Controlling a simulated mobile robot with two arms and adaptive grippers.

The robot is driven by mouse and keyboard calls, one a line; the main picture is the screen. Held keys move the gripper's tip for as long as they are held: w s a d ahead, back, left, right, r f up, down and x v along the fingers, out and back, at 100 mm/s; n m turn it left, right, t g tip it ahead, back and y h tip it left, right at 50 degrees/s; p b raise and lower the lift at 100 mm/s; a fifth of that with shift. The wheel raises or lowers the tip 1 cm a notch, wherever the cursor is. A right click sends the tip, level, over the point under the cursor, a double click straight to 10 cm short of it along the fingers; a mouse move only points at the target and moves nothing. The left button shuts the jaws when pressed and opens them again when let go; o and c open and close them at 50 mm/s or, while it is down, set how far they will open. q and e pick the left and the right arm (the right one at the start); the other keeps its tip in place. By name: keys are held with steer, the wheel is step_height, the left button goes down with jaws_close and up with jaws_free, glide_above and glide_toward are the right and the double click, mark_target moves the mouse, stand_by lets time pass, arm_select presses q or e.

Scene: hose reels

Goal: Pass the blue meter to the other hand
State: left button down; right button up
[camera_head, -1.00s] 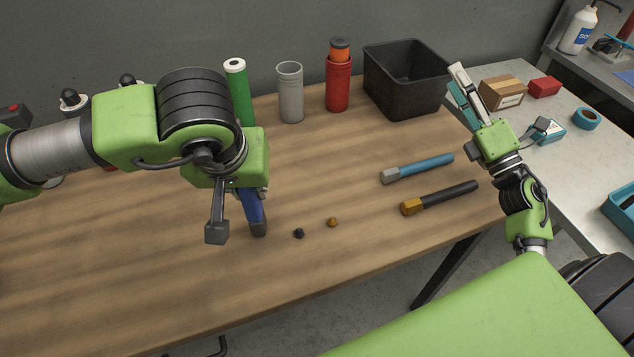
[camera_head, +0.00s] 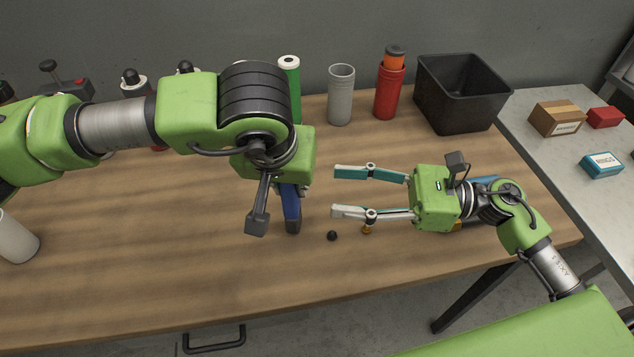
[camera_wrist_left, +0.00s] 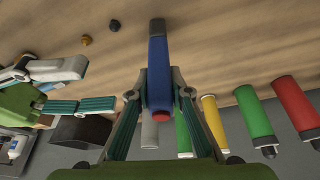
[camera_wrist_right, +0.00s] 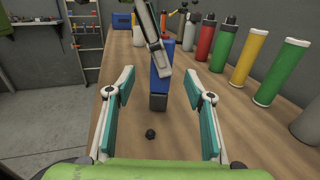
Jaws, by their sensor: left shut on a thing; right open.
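The blue meter (camera_head: 291,207), a long blue body with a dark grey end, is in my left gripper (camera_wrist_left: 155,88), above the wooden bench. The left wrist view shows the fingers on both sides of its blue body (camera_wrist_left: 157,65), with the grey end pointing away and a red end nearer the palm. In the head view the left arm hides its upper part. My right gripper (camera_head: 337,192) is open and empty, to the right of the meter, with its fingers pointing at it. In the right wrist view the meter (camera_wrist_right: 160,85) appears ahead between the open fingers, not touching them.
A small black knob (camera_head: 332,236) and an orange one (camera_head: 367,229) lie on the bench below the right gripper. Green, grey and red (camera_head: 388,92) cylinders and a black bin (camera_head: 460,95) stand at the back. Boxes (camera_head: 557,117) sit on the right-hand table.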

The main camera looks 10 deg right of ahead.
mark_target(285, 185)
steer(key=x, duration=1)
steer(key=shift+w+a, duration=0.2)
steer(key=shift+a, duration=0.1)
steer(key=c, duration=1.3)
arm_select(q)
steer(key=c, duration=1.8)
jaws_free()
steer(key=shift+o, duration=0.2)
steer(key=shift+r, duration=0.15)
